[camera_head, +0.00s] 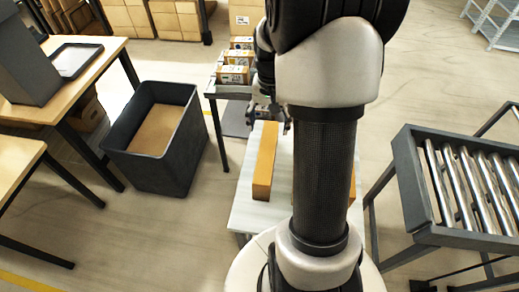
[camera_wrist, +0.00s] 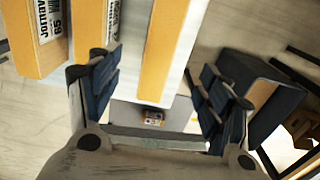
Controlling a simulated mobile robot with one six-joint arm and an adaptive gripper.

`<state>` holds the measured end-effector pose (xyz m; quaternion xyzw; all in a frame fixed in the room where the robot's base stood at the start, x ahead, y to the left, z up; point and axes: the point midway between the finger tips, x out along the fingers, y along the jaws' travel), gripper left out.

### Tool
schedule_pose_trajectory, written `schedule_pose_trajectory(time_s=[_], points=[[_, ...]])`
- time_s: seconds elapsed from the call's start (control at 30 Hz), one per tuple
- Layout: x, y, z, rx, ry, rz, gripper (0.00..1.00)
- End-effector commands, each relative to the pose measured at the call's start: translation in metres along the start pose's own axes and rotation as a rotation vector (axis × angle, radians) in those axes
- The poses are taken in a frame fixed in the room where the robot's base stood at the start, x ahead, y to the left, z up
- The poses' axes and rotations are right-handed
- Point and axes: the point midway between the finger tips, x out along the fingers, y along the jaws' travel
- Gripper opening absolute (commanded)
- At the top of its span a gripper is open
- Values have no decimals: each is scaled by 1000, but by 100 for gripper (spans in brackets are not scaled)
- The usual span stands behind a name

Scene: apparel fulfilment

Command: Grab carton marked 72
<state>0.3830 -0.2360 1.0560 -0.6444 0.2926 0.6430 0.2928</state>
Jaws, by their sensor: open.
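No number 72 is legible in either view. In the wrist view a long orange carton (camera_wrist: 165,50) lies on a pale surface between and beyond my fingers; no label shows on it. It appears to be the long carton (camera_head: 265,160) left of my arm in the head view. A carton marked 65 (camera_wrist: 38,45) is at the wrist view's upper left. Beside it is another carton (camera_wrist: 90,25) with a partly cut-off label. My gripper (camera_head: 270,108), also in the wrist view (camera_wrist: 160,75), is open and empty, above the far end of the long carton.
Several labelled cartons (camera_head: 235,72) stand on a dark-framed table behind my gripper; their numbers are too small to read. A dark bin (camera_head: 180,165) stands on the left. A roller conveyor (camera_head: 415,190) is on the right. Open floor lies between the bin and the pale surface.

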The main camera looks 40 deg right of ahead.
Motion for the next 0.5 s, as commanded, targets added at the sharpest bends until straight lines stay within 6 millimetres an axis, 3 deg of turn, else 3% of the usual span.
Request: schedule_pose_trajectory(time_s=[0.03, 0.3, 0.5], points=[[17, 0, 2, -1, -6, 2, 72], [74, 0, 2, -2, -4, 1, 72], [96, -1, 1, -3, -1, 0, 72]])
